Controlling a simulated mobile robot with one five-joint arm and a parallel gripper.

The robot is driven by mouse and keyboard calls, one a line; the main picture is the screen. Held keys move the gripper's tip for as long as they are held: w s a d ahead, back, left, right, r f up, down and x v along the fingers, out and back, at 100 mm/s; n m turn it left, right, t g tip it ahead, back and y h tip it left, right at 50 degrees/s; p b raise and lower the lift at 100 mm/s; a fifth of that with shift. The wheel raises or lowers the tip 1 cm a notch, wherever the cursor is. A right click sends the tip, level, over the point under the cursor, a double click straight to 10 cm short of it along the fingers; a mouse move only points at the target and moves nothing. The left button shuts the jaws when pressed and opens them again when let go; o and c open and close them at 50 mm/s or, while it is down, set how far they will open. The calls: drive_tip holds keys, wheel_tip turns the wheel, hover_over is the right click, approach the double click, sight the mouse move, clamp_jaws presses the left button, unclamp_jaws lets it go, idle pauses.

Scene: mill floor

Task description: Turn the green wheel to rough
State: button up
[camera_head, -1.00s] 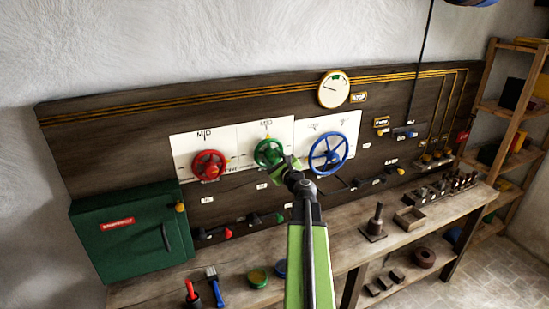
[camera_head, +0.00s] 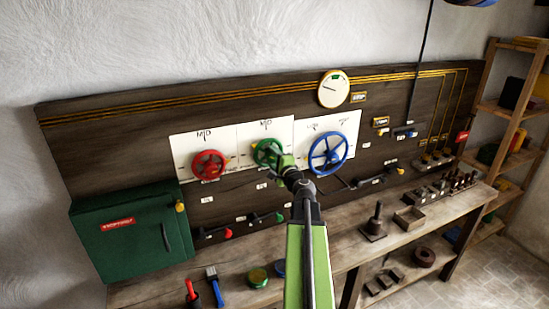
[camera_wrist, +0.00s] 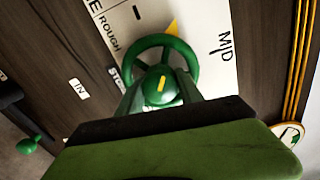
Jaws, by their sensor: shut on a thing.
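The green wheel (camera_head: 262,143) is mounted on a white plate on the dark wall board, between a red and a blue wheel. In the wrist view its rim (camera_wrist: 150,42) and its hub with a yellow mark show close up. My gripper (camera_head: 274,154) is at the wheel's centre, its fingers (camera_wrist: 161,92) on both sides of the hub and shut on it. A yellow pointer (camera_wrist: 173,28) at the rim lies between the words ROUGH (camera_wrist: 108,35) and MID (camera_wrist: 222,46). The fingers and palm hide the lower part of the rim.
The red wheel (camera_head: 209,165) is left of the green one and the blue wheel (camera_head: 328,154) is right. A round gauge (camera_head: 333,88) is above. A green cabinet (camera_head: 130,235) hangs at left. A bench (camera_head: 335,252) with tools and blocks runs below.

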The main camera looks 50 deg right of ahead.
drive_tip(key=n, duration=0.7)
idle(0.6)
drive_tip(key=o, duration=1.4)
